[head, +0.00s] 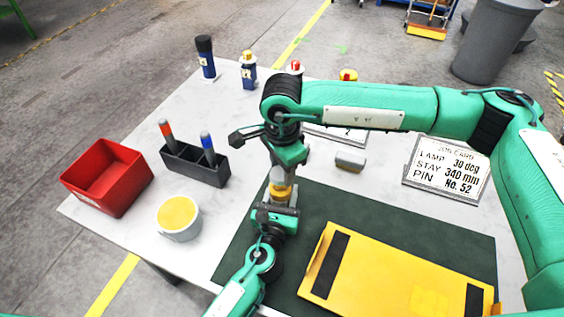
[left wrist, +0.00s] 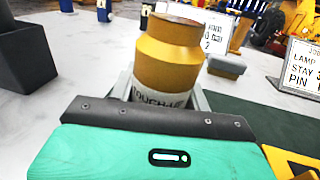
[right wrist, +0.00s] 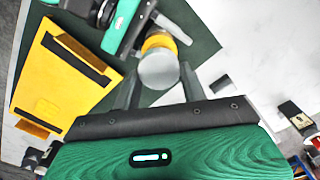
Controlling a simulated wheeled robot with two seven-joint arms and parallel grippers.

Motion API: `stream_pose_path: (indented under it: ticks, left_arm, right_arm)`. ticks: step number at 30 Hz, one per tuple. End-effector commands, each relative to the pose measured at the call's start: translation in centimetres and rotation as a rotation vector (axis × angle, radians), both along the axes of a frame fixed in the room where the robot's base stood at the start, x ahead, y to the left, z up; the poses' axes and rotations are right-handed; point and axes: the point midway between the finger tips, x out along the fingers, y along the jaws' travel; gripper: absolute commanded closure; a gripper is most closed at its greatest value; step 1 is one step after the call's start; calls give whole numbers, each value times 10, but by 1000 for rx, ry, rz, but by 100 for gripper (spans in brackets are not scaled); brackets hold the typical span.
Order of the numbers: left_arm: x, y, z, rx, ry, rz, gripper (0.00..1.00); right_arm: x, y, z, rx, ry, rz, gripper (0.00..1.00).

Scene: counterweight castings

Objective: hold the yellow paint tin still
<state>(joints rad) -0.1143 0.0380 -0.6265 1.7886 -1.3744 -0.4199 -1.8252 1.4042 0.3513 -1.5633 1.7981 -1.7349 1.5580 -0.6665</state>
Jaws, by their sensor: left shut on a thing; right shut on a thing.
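The yellow paint tin (head: 281,189) is near the middle of the head view, with a grey top and an ochre-yellow body. In the left wrist view the tin (left wrist: 168,58) stands between my left fingers, above a pale label reading "TOUCH-U". My left gripper (head: 277,207) is shut on its lower part from the near side. My right gripper (head: 284,174) reaches down from above and is shut at its upper end. In the right wrist view the tin's round grey end (right wrist: 158,69) faces the camera. The fingers hide parts of it.
A dark green mat (head: 400,225) bears a yellow panel (head: 390,275) with black strips. A white pot with a yellow top (head: 180,232), a dark pen holder (head: 196,168) and a red bin (head: 107,180) stand to the left.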

Motion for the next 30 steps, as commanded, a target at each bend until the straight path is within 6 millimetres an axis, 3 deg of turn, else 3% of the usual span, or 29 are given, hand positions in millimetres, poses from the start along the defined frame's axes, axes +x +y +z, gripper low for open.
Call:
stream_pose_path:
  ticks: [11, 22, 30]
  left_arm:
    - [0, 0, 0, 0, 1, 0, 93]
    - [0, 0, 0, 0, 1, 0, 93]
    - [0, 0, -1, 0, 1, 0, 93]
  right_arm:
    - [0, 0, 1, 1, -1, 0, 78]
    - [0, 0, -16, 1, -1, 1, 78]
    - [0, 0, -17, 1, -1, 1, 78]
